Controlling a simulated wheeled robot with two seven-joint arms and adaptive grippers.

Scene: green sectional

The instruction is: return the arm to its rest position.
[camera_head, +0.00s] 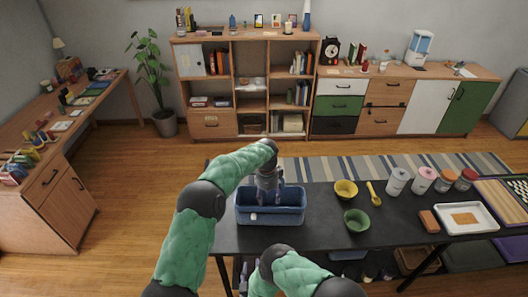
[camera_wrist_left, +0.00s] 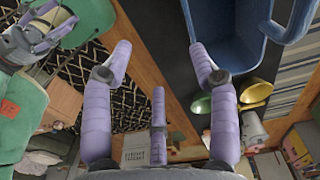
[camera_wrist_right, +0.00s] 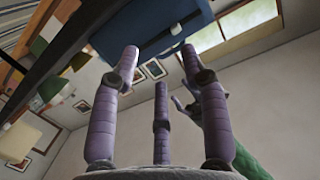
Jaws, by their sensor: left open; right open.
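My left arm is green and reaches over the black table from the left. Its gripper (camera_head: 268,192) points down at the blue bin (camera_head: 270,216), its fingers partly hidden by the bin and arm. In the left wrist view its fingers (camera_wrist_left: 161,50) are apart with nothing between them, and the blue bin (camera_wrist_left: 237,28) is at upper right. My right arm (camera_head: 290,272) is low at the table's front edge. Its gripper (camera_head: 243,276) is mostly hidden there. In the right wrist view its fingers (camera_wrist_right: 158,54) are spread and empty, below the blue bin (camera_wrist_right: 150,22).
The black table (camera_head: 310,232) holds a yellow bowl (camera_head: 346,190), a green bowl (camera_head: 356,220), a yellow spoon (camera_head: 374,194), several jars, a brown block (camera_head: 429,221) and a white tray (camera_head: 466,217). The floor left of the table is clear. Shelves stand at the back.

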